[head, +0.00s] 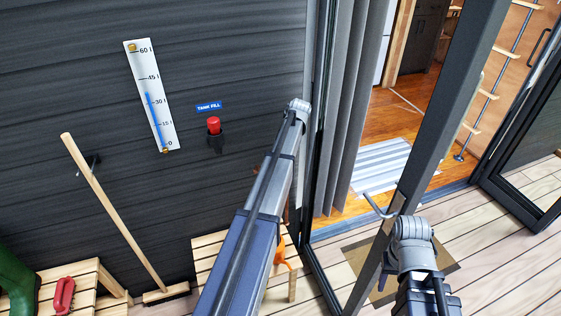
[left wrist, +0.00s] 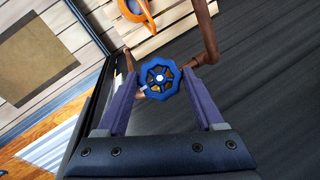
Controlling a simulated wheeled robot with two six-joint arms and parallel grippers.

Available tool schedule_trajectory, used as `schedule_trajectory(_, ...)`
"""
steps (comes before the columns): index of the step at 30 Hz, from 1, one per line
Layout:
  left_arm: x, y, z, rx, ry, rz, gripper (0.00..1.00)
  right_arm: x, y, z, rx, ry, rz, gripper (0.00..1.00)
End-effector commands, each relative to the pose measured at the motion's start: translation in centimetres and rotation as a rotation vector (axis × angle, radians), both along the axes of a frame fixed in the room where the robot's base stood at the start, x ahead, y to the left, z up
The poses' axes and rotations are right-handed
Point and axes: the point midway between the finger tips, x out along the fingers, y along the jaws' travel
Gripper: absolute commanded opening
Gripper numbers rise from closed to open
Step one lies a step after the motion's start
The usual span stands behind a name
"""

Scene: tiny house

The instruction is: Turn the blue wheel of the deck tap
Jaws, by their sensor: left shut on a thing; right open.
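In the left wrist view the blue wheel (left wrist: 160,78) of the tap, with a pale hub, sits between the fingers of my left gripper (left wrist: 165,82), which is shut on it. A copper pipe (left wrist: 208,35) runs beside the wheel. In the head view my left arm covers the wheel and the left gripper. My right arm shows at the lower right of the head view, but I cannot make out its gripper's fingers.
The dark plank wall (head: 60,90) bears a tank gauge (head: 152,95) and a red button (head: 213,125) under a "TANK FILL" sign (head: 209,106). A broom (head: 110,205) leans there. An orange object (head: 283,256) is on a slatted bench (head: 210,247). A glass door frame stands at the right.

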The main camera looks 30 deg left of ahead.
Motion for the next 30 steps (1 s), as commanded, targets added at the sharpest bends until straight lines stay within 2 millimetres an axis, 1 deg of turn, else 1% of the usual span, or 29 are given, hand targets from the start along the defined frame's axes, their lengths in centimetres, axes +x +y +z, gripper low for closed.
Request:
schedule_trajectory(13,-0.03,-0.04,0.02,0.004,0.007,-0.012,0.14,0.0,0.0,-0.03,0.0,0.0,0.0,0.5)
schedule_trajectory(14,-0.02,-0.04,0.02,0.004,0.007,-0.012,0.71,0.0,0.0,-0.03,0.0,0.0,0.0,0.5)
schedule_trajectory(21,-0.01,-0.03,0.01,0.004,0.005,-0.01,0.98,0.0,0.0,-0.02,0.0,0.0,0.0,0.5)
schedule_trajectory(30,0.01,-0.03,0.1,0.004,0.005,-0.009,0.99,0.0,0.0,0.06,0.0,0.0,0.0,0.5)
